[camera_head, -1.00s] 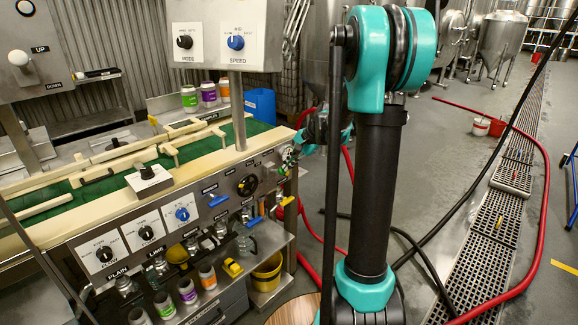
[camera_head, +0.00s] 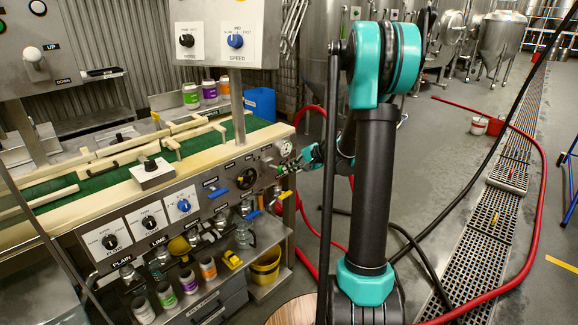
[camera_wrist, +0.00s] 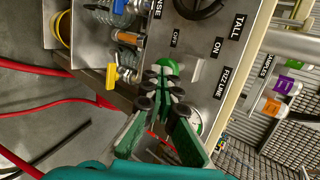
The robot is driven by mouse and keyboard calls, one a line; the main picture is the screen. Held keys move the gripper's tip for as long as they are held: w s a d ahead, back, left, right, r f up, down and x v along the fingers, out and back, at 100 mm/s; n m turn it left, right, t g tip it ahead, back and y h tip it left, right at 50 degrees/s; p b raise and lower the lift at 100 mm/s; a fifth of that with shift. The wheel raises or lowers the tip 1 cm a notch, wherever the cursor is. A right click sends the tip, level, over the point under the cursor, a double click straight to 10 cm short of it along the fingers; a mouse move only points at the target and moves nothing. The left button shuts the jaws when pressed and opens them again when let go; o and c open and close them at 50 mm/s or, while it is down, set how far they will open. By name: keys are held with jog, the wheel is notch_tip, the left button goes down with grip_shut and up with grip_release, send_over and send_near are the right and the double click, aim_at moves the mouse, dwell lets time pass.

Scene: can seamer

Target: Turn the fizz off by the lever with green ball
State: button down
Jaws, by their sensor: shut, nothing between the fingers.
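The green ball (camera_wrist: 168,67) of the lever is on the steel panel in the wrist view, beside the OFF, ON and FIZZ LINE labels. It lies nearer the OFF label than the ON label. My gripper (camera_wrist: 164,84) is shut and empty, with its dark fingertips at the ball and partly covering it. I cannot tell whether they touch. In the head view my gripper (camera_head: 284,168) is at the right end of the machine's front panel, and the ball is too small to make out there.
A round gauge (camera_wrist: 196,122) sits close beside my fingers. A yellow-handled valve (camera_wrist: 111,76) and a blue-handled valve (camera_wrist: 119,7) are nearby. A black handwheel (camera_head: 246,178) is left of my gripper. A yellow bucket (camera_head: 265,267) stands below; red hoses cross the floor.

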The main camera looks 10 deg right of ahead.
notch_tip(320, 180, down, 2)
jog(key=shift+s+d+f, duration=0.15)
jog(key=shift+f, duration=0.05)
jog(key=shift+r, duration=0.15)
jog(key=shift+r, duration=0.7)
